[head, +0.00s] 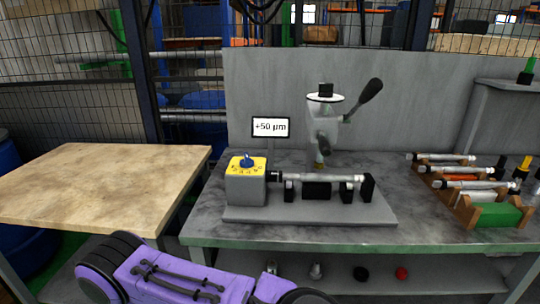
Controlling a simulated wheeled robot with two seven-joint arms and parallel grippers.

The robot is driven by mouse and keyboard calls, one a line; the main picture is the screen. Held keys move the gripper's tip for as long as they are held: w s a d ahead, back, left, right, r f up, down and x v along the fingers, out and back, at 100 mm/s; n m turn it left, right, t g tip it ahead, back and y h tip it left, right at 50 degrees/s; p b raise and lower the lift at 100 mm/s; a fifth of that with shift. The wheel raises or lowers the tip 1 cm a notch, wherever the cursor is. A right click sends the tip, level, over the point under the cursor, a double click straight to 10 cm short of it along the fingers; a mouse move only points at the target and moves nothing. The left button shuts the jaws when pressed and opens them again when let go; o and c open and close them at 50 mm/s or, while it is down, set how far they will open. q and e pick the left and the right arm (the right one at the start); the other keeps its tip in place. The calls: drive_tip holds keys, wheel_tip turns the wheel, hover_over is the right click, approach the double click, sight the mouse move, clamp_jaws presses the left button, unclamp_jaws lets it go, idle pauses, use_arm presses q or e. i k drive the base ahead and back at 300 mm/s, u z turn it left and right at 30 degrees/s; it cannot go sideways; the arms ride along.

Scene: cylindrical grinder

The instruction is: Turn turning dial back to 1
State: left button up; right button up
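The turning dial is a blue knob (247,161) on a yellow numbered plate (240,168) on top of a grey box (246,188). The numbers are too small to read, so I cannot tell its setting. The box stands at the left end of a grey fixture base (310,213) on the bench. A metal shaft (325,178) lies level to the right of the box. A sign (271,128) behind it reads "+50 µm". Neither gripper shows. A purple arm of mine crosses the bottom left, in front of the bench and apart from the dial.
A black-handled lever device (325,115) stands behind the shaft. Wooden racks (464,208) with several shafts and a green block (500,215) fill the bench's right side. A bare wooden table (105,185) is at left. The bench front left of the fixture is clear.

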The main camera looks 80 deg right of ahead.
sight(246, 163)
drive_tip(key=z, duration=2.3)
